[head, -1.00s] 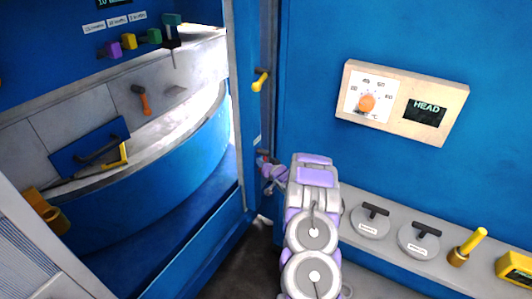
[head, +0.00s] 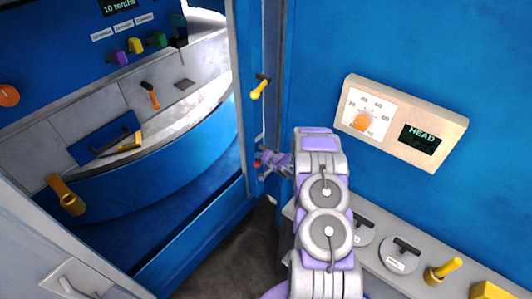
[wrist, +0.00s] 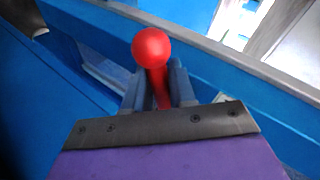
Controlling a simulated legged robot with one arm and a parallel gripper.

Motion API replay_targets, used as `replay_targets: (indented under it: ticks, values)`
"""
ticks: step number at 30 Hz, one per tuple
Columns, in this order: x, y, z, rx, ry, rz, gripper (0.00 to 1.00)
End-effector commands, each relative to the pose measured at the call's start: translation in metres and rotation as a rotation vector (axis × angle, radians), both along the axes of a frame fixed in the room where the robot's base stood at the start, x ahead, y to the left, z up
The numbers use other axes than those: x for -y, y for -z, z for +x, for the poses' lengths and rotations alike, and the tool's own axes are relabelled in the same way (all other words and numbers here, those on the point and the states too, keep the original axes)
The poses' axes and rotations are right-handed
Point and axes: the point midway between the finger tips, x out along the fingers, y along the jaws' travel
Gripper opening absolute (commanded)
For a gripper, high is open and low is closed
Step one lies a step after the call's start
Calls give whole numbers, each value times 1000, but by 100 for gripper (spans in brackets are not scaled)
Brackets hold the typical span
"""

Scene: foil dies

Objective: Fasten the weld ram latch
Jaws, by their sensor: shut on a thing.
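A red lever with a round ball knob (wrist: 151,48) stands up between the fingers of my gripper (wrist: 158,92) in the wrist view. The fingers are shut on its stem, just below the knob. In the head view my gripper (head: 268,163) reaches to the lower part of the blue door post, and a small bit of the red knob (head: 257,164) shows at its tip. My own arm hides some of the wall beside it. No label on the lever is readable, so I cannot tell for sure that it is the weld ram latch.
A yellow-ended handle (head: 260,88) sits higher on the same post. To the left is an open blue bay with a curved drum (head: 150,175) and a tray. On the right are a HEAD dial panel (head: 402,122) and a grey ledge with black-handled round lids (head: 400,255).

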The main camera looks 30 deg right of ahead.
Motion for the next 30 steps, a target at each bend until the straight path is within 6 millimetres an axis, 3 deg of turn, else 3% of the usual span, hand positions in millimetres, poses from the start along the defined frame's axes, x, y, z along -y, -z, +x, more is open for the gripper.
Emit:
replay_targets:
  ticks: [17, 18, 23, 30]
  values:
    - [-1, -2, 0, -9, 8, 29, 0]
    - [-1, -2, 0, -8, 7, 30, 27]
    - [-2, -2, 0, -9, 5, 30, 42]
    - [-3, -3, -1, -9, 4, 28, 43]
